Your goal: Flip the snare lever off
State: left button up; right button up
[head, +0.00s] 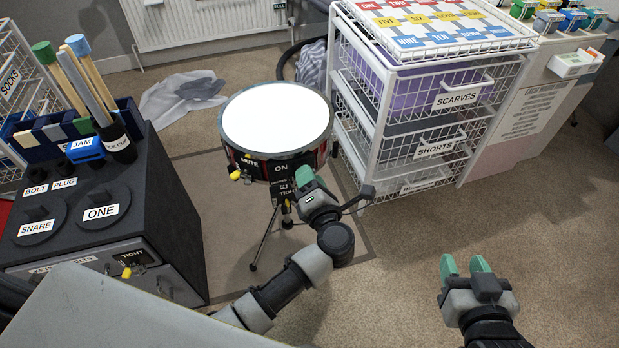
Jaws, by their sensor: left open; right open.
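The snare drum (277,117) stands on a thin stand in the middle of the head view, with a white top. Its near side carries labels MUTE, ON and TIGHT. A small yellow-tipped part (236,175) sticks out below the MUTE label. My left gripper (304,177) is at the drum's near side, just right of the ON label, with green fingertips. It is open; whether it touches the drum cannot be told. It and its wrist hide part of the drum's lower side, and no lever shows clearly there. My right gripper (467,265) is open and empty above the carpet at the right.
A white wire basket rack (375,120) stands close to the drum's right. A dark cabinet (165,215) with knobs labelled SNARE and ONE stands at the left. Crumpled cloth (165,98) lies behind the drum.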

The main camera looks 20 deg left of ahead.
pick_arm(q)
jog(key=shift+w+a, duration=0.2)
jog(key=shift+w, duration=0.15)
pick_arm(e)
jog(key=shift+w+r, duration=0.15)
jog(key=shift+r, duration=0.05)
pick_arm(q)
jog(key=shift+c, duration=0.4)
grip_shut()
jog(key=m+p, duration=0.2)
jog(key=shift+d+f+m+p, duration=0.15)
jog(key=shift+f+m+p, duration=0.15)
jog(key=shift+f+p, duration=0.1)
pick_arm(e)
jog(key=s+d+f+g+h, duration=0.2)
jog(key=s+d+f+g, duration=0.1)
jog(key=s+f+g, duration=0.3)
jog(key=shift+s+g, duration=0.4)
jog(key=shift+s, duration=0.25)
pick_arm(q)
jog(key=shift+o, duration=0.4)
grip_release()
